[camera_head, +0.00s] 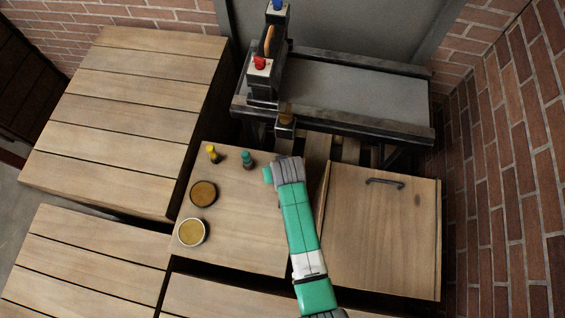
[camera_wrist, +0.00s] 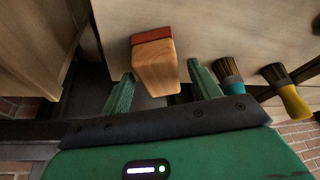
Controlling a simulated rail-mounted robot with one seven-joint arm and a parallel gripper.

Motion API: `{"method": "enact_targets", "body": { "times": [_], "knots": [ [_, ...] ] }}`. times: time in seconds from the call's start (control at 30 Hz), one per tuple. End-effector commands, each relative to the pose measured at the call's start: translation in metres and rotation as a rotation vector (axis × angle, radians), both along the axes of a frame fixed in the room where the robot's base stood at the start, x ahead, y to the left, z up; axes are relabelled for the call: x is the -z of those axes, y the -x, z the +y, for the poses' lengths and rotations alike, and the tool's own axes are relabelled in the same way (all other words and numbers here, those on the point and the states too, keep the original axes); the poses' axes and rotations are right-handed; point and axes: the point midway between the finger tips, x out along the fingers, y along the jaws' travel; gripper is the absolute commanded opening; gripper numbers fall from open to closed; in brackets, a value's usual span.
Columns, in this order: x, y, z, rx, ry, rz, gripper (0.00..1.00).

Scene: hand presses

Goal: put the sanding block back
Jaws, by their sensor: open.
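The sanding block (camera_wrist: 155,66) is a pale wooden block with a dark red pad along one side. In the wrist view it sits at the edge of the wooden tabletop (camera_wrist: 220,25), between the two green fingertips of my gripper (camera_wrist: 161,72). Gaps show on both sides of it, so my gripper is open and not clamped on it. Whether the block rests fully on the top is unclear. In the head view one green fingertip of my gripper (camera_head: 268,174) shows at the right part of the small tabletop; the block is hidden there by my arm.
A teal brush (camera_head: 248,161) and a yellow brush (camera_head: 212,154) stand just left of my gripper. A dark-rimmed tin (camera_head: 203,194) and a light-rimmed tin (camera_head: 192,233) are farther left. A press (camera_head: 350,95) stands behind; a cabinet with a handle (camera_head: 400,235) is at right.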

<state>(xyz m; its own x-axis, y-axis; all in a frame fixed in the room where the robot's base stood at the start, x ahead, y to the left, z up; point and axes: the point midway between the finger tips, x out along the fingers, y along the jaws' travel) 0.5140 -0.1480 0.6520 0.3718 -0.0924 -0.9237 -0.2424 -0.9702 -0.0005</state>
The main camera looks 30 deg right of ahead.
Motion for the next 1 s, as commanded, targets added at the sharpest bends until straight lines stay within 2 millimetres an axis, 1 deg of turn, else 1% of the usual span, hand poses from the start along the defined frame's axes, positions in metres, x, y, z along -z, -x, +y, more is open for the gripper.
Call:
{"method": "enact_targets", "body": {
  "times": [0.03,0.1,0.2,0.3,0.4,0.5,0.8,0.87,0.93,0.97,1.0],
  "knots": [
    [-0.019,0.005,0.001,0.001,0.000,-0.001,0.62],
    [-0.037,0.012,0.003,0.001,0.000,-0.002,0.62],
    [-0.060,0.021,0.005,0.001,0.000,-0.002,0.62],
    [-0.078,0.029,0.007,0.001,0.001,-0.002,0.62],
    [-0.090,0.035,0.008,0.001,0.000,0.000,0.62],
    [-0.096,0.038,0.009,0.000,0.001,-0.001,0.62],
    [-0.096,0.038,0.009,0.000,0.000,0.000,0.62],
    [-0.098,0.037,0.009,-0.001,0.002,-0.005,0.62],
    [-0.115,0.025,0.010,-0.008,0.016,-0.050,0.62],
    [-0.130,0.015,0.011,-0.014,0.027,-0.088,0.62],
    [-0.158,-0.003,0.012,-0.026,0.048,-0.162,0.62]
  ]
}}
